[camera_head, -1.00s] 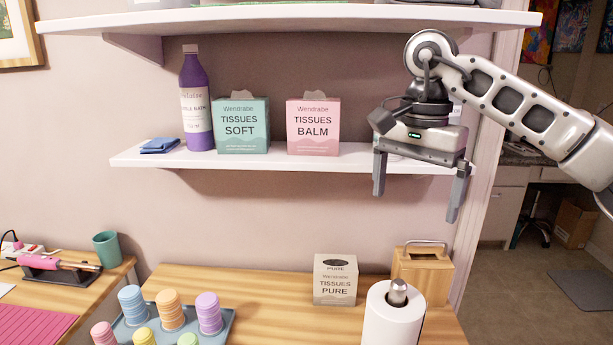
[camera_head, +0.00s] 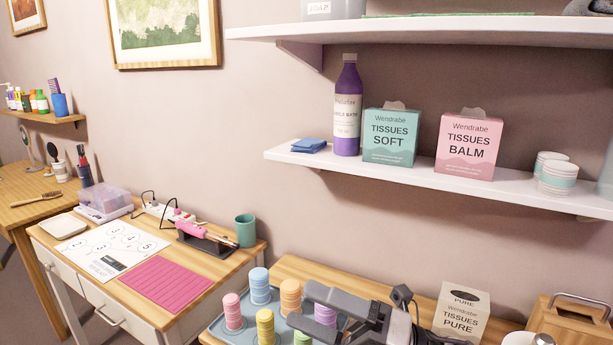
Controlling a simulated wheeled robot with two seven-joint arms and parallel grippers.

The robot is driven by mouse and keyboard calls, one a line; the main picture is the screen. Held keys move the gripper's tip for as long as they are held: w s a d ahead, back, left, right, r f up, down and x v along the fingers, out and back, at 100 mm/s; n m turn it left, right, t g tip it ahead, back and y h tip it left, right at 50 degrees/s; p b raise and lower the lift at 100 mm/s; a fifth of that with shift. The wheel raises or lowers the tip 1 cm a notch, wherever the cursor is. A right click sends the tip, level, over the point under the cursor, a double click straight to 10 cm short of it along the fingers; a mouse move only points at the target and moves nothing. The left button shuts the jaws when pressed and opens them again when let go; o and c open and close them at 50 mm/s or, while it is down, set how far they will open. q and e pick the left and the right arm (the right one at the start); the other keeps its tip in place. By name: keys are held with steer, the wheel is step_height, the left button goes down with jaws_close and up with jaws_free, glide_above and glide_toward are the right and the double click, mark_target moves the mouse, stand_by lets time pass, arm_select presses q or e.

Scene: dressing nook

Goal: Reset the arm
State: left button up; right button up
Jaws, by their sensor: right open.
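My right gripper (camera_head: 328,312) is low in the head view, at the bottom edge right of centre. It is open, with its fingers toward the left, in front of a tray of coloured stacks. A purple stack (camera_head: 325,315) shows between the fingers, and I see nothing held. Most of my right arm is out of frame or cut off by the bottom edge. My left gripper is not in view.
The blue-grey tray (camera_head: 222,328) and the Tissues Pure box (camera_head: 461,312) stand on the wooden table, with a wooden box (camera_head: 572,325) at right. The wall shelf (camera_head: 400,180) holds a purple bottle (camera_head: 347,110) and tissue boxes. A desk (camera_head: 185,270) stands left.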

steer(key=w+d+f+m+t+h, duration=0.1)
steer(key=d+f+m+t+h, duration=0.2)
steer(key=f+m+t+h, duration=0.65)
steer(key=d+f+m+t+h, duration=0.2)
steer(key=d+f+m, duration=0.2)
steer(key=m, duration=1)
steer(key=s+d+f+m+g+h, duration=0.3)
steer(key=s+f+m, duration=0.3)
steer(key=f, duration=0.3)
steer(key=s+d+f+m+g+h, duration=0.3)
steer(key=s+f+m, duration=0.3)
steer(key=f, duration=0.3)
steer(key=shift+s+d+f+h, duration=0.4)
steer(key=shift+s+d+h, duration=0.1)
steer(key=shift+s+h, duration=0.2)
steer(key=shift+s+g, duration=0.1)
steer(key=shift+g, duration=0.15)
